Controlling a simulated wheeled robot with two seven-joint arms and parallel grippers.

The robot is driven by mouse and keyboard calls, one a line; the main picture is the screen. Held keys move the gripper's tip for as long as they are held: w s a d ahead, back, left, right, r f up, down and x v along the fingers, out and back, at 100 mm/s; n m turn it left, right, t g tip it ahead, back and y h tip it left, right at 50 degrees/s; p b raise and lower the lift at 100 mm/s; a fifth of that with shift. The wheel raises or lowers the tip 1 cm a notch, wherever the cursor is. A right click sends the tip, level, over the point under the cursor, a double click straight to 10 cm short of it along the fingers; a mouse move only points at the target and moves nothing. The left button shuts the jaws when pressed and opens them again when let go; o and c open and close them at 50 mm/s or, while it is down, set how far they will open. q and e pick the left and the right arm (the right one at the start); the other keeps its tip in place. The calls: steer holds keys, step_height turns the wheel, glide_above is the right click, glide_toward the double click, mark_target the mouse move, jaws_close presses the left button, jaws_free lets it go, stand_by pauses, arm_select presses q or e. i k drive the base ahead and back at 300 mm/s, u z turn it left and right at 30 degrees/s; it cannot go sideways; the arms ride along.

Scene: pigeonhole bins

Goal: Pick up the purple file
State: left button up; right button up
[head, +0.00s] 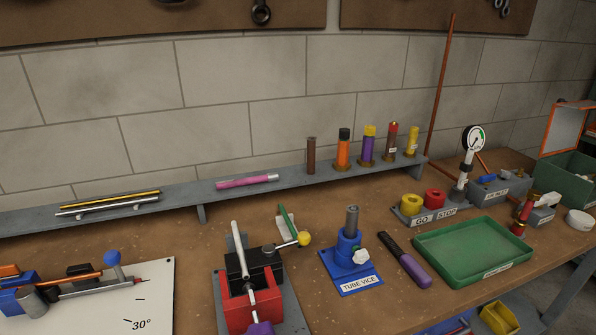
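A dark tool with a purple handle (414,271), which looks like the purple file, lies on the brown workbench (330,300). It lies at a slant between the blue tube vice (351,262) and the green tray (473,250). Its dark end points up and left, and its purple end points down and right. Nothing covers it. Another purple piece (262,328) shows at the bottom edge by the red and black vice (252,290), partly cut off. Neither of my grippers is in view.
A grey shelf (205,197) along the wall bears a pink tube (247,181), rods and several upright coloured cylinders. Yellow and red GO and STOP rings (422,202) and a gauge (474,139) stand behind the tray. A white angle board (130,305) lies at left.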

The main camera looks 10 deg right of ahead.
mark_target(417, 273)
steer(key=z, duration=1.3)
